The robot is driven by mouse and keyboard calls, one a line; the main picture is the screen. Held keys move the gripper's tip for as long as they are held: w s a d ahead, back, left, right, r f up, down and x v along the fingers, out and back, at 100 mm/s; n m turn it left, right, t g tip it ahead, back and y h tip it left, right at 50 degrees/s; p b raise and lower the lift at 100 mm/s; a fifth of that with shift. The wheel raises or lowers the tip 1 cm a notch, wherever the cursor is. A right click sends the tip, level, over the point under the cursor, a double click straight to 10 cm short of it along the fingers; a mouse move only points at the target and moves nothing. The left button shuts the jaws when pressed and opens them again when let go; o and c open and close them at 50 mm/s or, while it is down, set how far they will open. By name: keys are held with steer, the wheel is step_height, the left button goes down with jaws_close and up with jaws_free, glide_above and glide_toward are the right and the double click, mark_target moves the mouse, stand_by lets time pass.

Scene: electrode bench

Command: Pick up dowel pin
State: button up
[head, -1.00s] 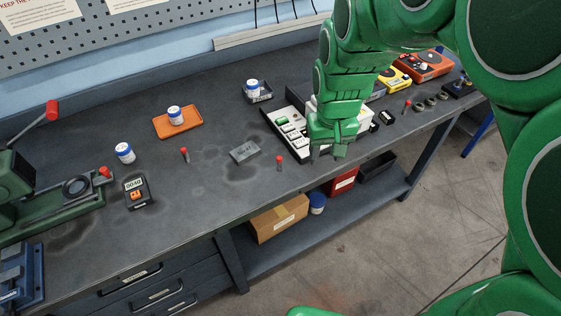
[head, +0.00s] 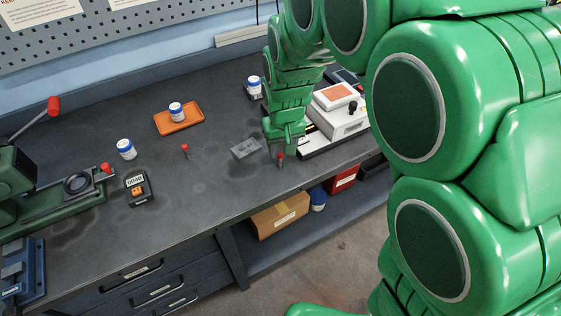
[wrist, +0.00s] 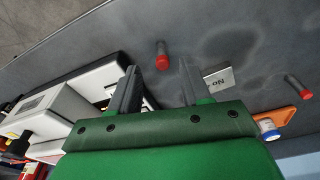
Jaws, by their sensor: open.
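Two red-topped pins stand on the dark bench top, and I cannot tell which of them is the dowel pin. The nearer pin (head: 281,159) stands right by my gripper (head: 286,148) in the head view. In the wrist view this pin (wrist: 162,57) lies just beyond the fingertips, in line with the gap between them. My gripper (wrist: 158,72) is open with nothing between its fingers. The other pin (head: 185,149) stands further left, and shows at the right in the wrist view (wrist: 299,87).
A grey labelled plate (head: 245,149) lies just left of my gripper. A white device (head: 338,112) stands to its right. The bench's front edge is close.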

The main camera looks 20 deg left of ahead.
mark_target(281, 154)
steer(key=shift+w+a+f, duration=0.1)
steer(key=shift+a+f, duration=0.05)
steer(key=shift+f, duration=1.1)
steer(key=shift+w+a+f, duration=0.1)
steer(key=shift+a+f, duration=0.05)
steer(key=shift+f, duration=1.05)
jaws_close()
